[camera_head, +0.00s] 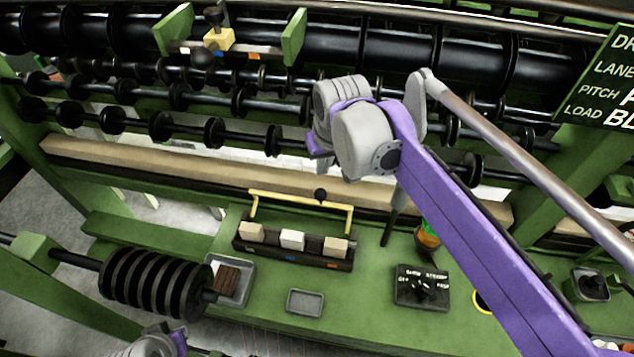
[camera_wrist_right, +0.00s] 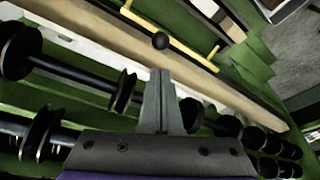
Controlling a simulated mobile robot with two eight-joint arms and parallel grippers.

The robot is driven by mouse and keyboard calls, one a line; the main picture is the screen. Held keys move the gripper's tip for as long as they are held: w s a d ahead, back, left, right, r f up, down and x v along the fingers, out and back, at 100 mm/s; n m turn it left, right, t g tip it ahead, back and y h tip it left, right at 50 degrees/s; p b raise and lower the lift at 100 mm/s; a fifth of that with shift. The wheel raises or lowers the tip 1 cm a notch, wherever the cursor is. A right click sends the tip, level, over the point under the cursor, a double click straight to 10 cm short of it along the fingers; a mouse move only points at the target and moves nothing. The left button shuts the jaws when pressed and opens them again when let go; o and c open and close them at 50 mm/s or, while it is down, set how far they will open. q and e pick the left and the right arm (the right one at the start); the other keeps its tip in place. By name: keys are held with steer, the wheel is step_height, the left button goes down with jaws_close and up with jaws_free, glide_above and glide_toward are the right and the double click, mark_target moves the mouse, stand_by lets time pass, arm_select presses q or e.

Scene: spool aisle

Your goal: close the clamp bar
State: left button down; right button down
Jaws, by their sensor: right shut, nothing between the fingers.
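The clamp bar (camera_head: 285,199) is a thin yellow bar with a black ball knob (camera_head: 320,195). In the head view it stands along the far side of a dark block holder (camera_head: 290,255) with several pale blocks, and the blocks are uncovered. The bar also shows at the top of the right wrist view (camera_wrist_right: 186,50), with its knob (camera_wrist_right: 160,41). My right gripper (camera_wrist_right: 160,75) is shut and empty; its tips appear below the knob in that view, apart from it. Only part of my left arm shows, at the bottom left.
Black rollers and rods with discs (camera_head: 163,127) run across the back, near my right wrist. A beige beam (camera_head: 150,165) lies before them.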

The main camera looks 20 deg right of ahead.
steer(key=shift+w, duration=0.35)
steer(key=shift+w+f, duration=0.1)
steer(key=shift+f, duration=0.1)
steer(key=x, duration=0.9)
steer(key=shift+b, duration=0.4)
steer(key=shift+a, duration=0.1)
